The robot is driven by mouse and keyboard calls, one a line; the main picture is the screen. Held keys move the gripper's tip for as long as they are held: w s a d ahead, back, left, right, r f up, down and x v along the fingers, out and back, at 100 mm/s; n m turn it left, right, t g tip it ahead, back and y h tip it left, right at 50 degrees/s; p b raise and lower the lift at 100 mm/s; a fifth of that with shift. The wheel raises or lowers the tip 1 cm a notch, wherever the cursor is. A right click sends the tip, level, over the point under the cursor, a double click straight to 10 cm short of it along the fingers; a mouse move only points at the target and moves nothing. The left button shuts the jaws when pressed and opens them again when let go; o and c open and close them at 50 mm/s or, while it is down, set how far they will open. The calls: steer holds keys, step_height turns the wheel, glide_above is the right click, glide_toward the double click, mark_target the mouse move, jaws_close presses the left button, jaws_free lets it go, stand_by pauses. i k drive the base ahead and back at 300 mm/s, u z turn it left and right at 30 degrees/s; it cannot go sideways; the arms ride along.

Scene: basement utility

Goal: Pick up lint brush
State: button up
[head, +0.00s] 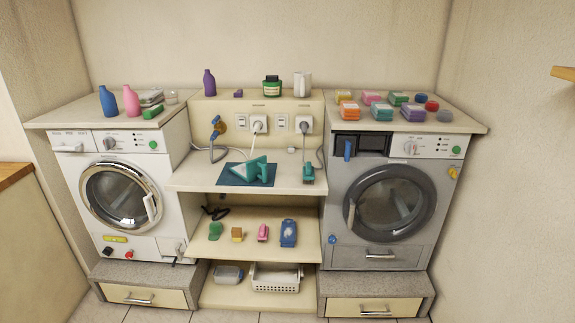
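I cannot tell for certain which item is the lint brush. A small upright teal item (308,172) with a brush-like shape lies on the right part of the middle counter, by the grey washer. A pink item (263,232) and a blue item (288,233) lie on the shelf below, too small to identify surely. My gripper is not in view.
A teal iron (254,170) sits on a dark mat (232,180) beside the teal item. Cords hang from the wall sockets (259,124) behind. A white washer (122,190) stands left and a grey washer (385,200) right. A white basket (276,280) is on the lowest shelf.

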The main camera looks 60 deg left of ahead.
mark_target(308, 170)
steer(key=u, duration=0.75)
steer(key=i, duration=0.8)
steer(key=u, duration=1)
